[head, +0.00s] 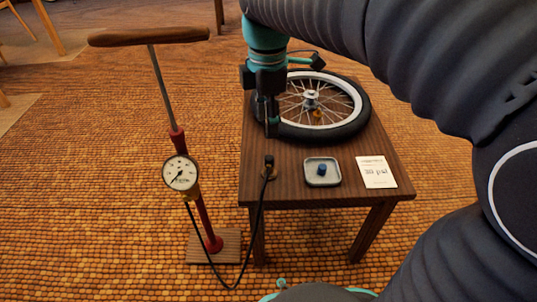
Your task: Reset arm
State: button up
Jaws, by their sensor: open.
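My gripper (268,117) points down at the left edge of the wheel (352,126) on the small wooden table (262,190). It is open, and I see nothing held between its fingers. The arm hides the far left part of the wheel. I cannot tell whether the fingers touch the tyre. My dark, ribbed arm comes in from the right and crosses the top of the view.
A red floor pump (203,215) with a wooden handle and gauge (181,173) stands left of the table. Its black hose (258,218) rises to the tabletop. A small tray (323,181) holds a blue cap (322,169); a "30 psi" card (376,181) lies beside it.

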jog(key=shift+r, duration=0.1)
notch_tip(320, 180, down, 3)
jog(key=m, duration=0.7)
jog(key=shift+w+t, duration=0.1)
jog(key=shift+t, duration=0.3)
jog(key=s+d+r+m+t+p, duration=0.2)
jog(key=s+d+r+m+p, duration=0.2)
jog(key=s+d+m, duration=0.3)
jog(key=s+d+r+m+t+p, duration=0.2)
jog(key=s+d+r+m+p, duration=0.1)
jog(key=s+d+m+p, duration=0.3)
jog(key=shift+s+d+r+m+t, duration=0.4)
jog(key=shift+s+d+m, duration=0.1)
jog(key=shift+s+d, duration=0.2)
